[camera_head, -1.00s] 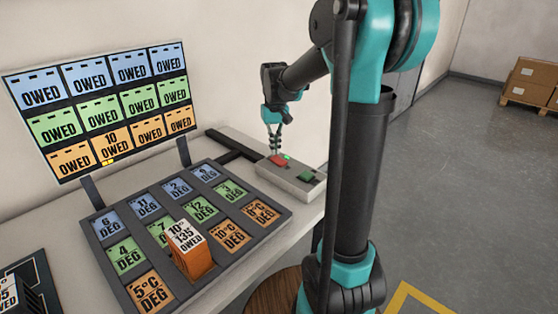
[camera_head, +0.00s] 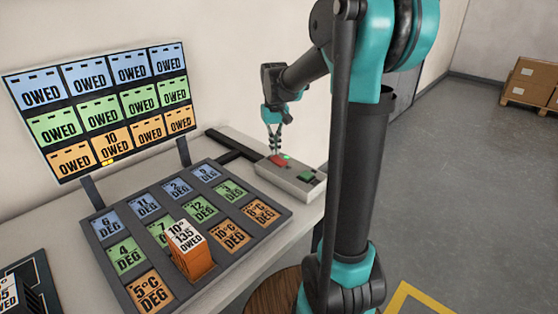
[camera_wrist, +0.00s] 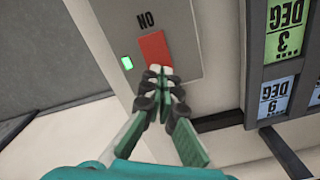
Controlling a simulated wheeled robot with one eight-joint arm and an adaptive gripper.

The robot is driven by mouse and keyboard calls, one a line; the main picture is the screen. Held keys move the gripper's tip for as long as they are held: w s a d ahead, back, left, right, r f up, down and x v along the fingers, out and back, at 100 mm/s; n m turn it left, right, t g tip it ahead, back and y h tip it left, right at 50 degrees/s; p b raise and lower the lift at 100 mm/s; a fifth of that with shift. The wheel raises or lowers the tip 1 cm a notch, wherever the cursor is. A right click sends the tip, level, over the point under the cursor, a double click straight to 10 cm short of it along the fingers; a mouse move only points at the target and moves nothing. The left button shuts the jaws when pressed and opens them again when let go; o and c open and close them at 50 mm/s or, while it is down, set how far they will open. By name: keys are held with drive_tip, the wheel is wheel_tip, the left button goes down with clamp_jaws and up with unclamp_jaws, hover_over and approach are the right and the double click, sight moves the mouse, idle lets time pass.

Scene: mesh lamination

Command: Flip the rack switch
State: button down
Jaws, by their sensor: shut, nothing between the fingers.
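The switch box (camera_head: 292,186) is a grey-beige box on the bench behind the slotted rack. My gripper (camera_head: 275,152) is shut and empty, pointing down at the switch. In the wrist view its fingertips (camera_wrist: 160,73) overlap the switch's near edge; I cannot tell whether they touch it.
The rack (camera_head: 283,229) has blue, green and orange labelled slots; an orange block (camera_head: 190,256) marked "10° 135 OWED" stands in it. A board of "OWED" labels (camera_head: 101,109) stands behind. A dark tray (camera_head: 40,271) is at the lower left. Cardboard boxes (camera_head: 528,77) stand far off.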

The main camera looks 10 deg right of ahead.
sight(275, 157)
drive_tip(key=shift+f, duration=1.05)
idle(0.5)
drive_tip(key=shift+r, duration=3.5)
